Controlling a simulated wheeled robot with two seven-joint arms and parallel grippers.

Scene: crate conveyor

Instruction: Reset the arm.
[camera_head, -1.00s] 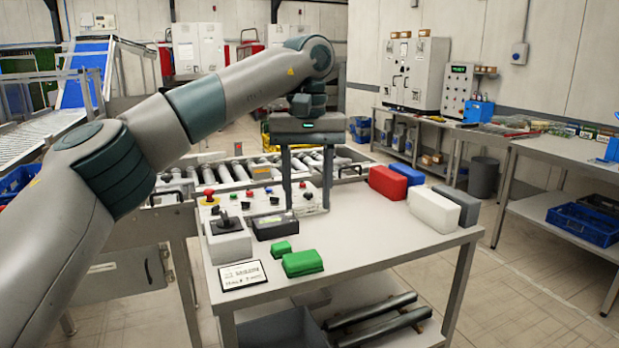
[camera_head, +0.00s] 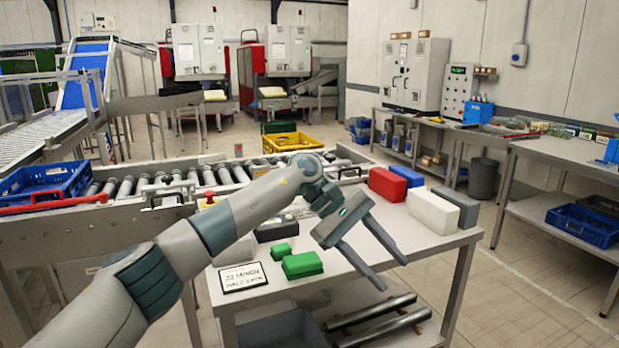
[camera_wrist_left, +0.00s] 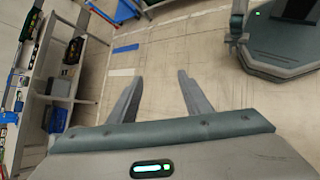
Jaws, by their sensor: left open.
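My left arm comes in from the left in the head view and reaches over the small grey table (camera_head: 400,252). My left gripper (camera_head: 394,277) is open and empty, tilted, with its fingers pointing down to the right over the table's front part. In the left wrist view the two fingers (camera_wrist_left: 160,95) stand apart with only floor between them. My right gripper is in neither view.
On the table are green blocks (camera_head: 302,264), a white block (camera_head: 433,211), a red block (camera_head: 388,183), a grey block (camera_head: 462,206) and a sign (camera_head: 242,277). Behind runs a roller conveyor (camera_head: 228,172) with a blue crate (camera_head: 48,180). A workbench (camera_head: 570,152) stands right.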

